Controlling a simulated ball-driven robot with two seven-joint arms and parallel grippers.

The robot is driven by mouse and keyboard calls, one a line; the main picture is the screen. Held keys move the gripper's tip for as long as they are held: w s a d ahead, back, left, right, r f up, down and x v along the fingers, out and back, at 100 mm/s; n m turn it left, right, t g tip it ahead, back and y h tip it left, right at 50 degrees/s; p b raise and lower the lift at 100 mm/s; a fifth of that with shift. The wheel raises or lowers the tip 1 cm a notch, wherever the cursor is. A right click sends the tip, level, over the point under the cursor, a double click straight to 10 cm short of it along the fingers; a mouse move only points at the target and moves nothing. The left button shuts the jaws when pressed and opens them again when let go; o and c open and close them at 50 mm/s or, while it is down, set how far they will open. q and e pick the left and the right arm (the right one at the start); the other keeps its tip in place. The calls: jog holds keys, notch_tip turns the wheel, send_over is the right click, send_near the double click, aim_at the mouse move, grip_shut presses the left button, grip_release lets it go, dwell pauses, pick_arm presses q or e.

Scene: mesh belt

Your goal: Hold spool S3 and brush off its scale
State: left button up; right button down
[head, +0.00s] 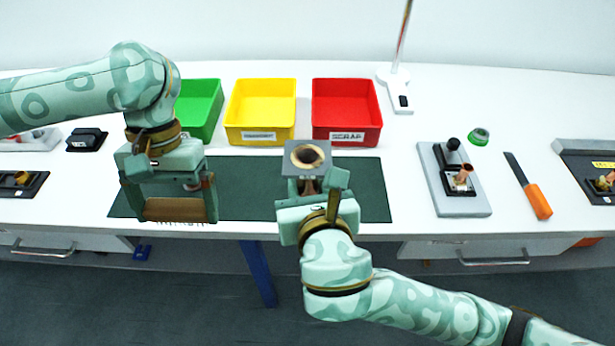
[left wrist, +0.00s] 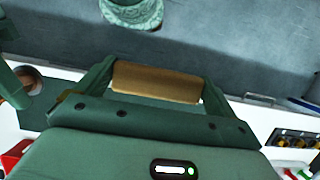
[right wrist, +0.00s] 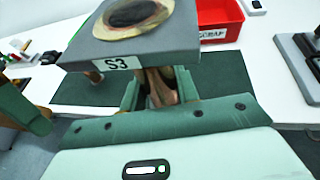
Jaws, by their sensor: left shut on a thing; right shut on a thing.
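Spool S3 (head: 293,172) has a square grey flange with a round opening, a tan ring around it and dark brown staining inside. Its "S3" label shows in the right wrist view (right wrist: 118,62). My right gripper (head: 309,190) is shut on the spool's copper-coloured neck (right wrist: 160,88), with the flange face turned upward.
Green (head: 199,112), yellow (head: 260,110) and red (head: 345,110) bins stand behind the dark green mat (head: 370,195). Right of the mat are a grey fixture (head: 455,180), an orange-handled tool (head: 537,200) and a green ring (head: 479,136). A stand (head: 398,85) rises at the back.

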jog(key=shift+w, duration=0.1)
pick_arm(q)
jog(key=shift+w+f+b, duration=0.1)
jog(key=shift+f+b, duration=0.55)
jog(key=shift+f, duration=0.1)
jog(key=shift+f+b, duration=0.7)
jog(key=shift+f, duration=0.15)
pick_arm(e)
jog(key=shift+w+f, duration=1.4)
jog(key=shift+w, duration=0.25)
jog(key=shift+w+f, duration=1.35)
jog(key=shift+w, duration=0.3)
jog(key=shift+w+f, duration=1.4)
jog(key=shift+w, duration=0.25)
pick_arm(q)
jog(key=shift+w+f+b, duration=0.15)
jog(key=shift+f+b, duration=0.8)
jog(key=shift+f, duration=0.2)
pick_arm(e)
jog(key=shift+w+a+f, duration=0.1)
jog(key=shift+w+f, duration=0.75)
jog(key=shift+w, duration=0.15)
jog(key=shift+w+f, duration=0.8)
jog(key=shift+w, duration=0.2)
jog(key=shift+f, duration=0.6)
jog(key=c, duration=1)
grip_release()
jog(key=shift+s, duration=0.1)
jog(key=shift+c, duration=0.2)
jog(key=c, duration=1.1)
